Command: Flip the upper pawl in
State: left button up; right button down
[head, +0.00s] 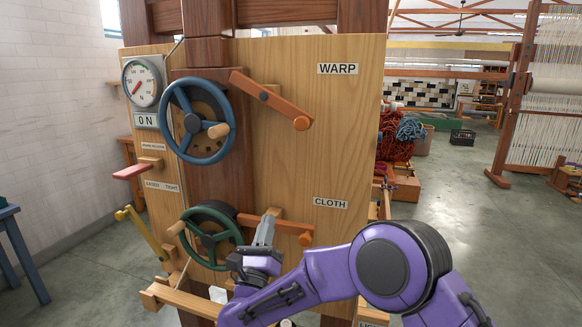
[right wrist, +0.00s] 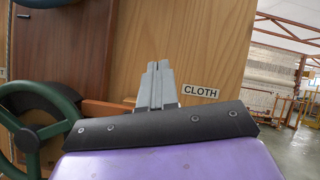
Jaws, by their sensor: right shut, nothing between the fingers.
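The upper pawl (head: 275,102) is an orange-brown bar on the wooden panel left of the WARP label. It tilts, its left end raised near the blue handwheel (head: 198,120) and its right end lower. The lower pawl (head: 287,226) lies closer to level beside the green handwheel (head: 211,237); it shows partly in the right wrist view (right wrist: 106,109). My right gripper (head: 266,222) is shut and empty, pointing up in front of the lower pawl and well below the upper one. Its fingers (right wrist: 158,66) are together in the right wrist view. My left gripper is out of view.
A dial gauge (head: 142,83) and ON sign (head: 146,121) are at the panel's upper left. A red lever (head: 132,171) and yellow lever (head: 139,232) stick out at left. Wooden beams (head: 180,299) lie below. The panel between the pawls is clear.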

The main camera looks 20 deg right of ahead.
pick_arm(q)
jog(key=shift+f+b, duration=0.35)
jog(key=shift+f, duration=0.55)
pick_arm(e)
notch_tip(320, 180, up, 8)
jog(key=s+m+g+h, duration=0.1)
jog(key=m+g+h, duration=0.3)
jog(key=m, duration=0.9)
jog(key=h, duration=0.3)
jog(key=shift+s+a+r, duration=0.15)
jog(key=shift+s+r, duration=0.1)
jog(key=shift+s, duration=0.05)
jog(key=p, duration=0.7)
send_near(300, 130)
jog(key=x, duration=0.4)
jog(key=w+x, duration=0.1)
jog(key=x, duration=0.1)
jog(key=shift+w+f, duration=0.15)
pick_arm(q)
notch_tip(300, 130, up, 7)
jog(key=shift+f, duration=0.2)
pick_arm(e)
jog(key=shift+w+f, duration=0.1)
pick_arm(q)
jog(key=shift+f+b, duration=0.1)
jog(key=shift+b, duration=0.2)
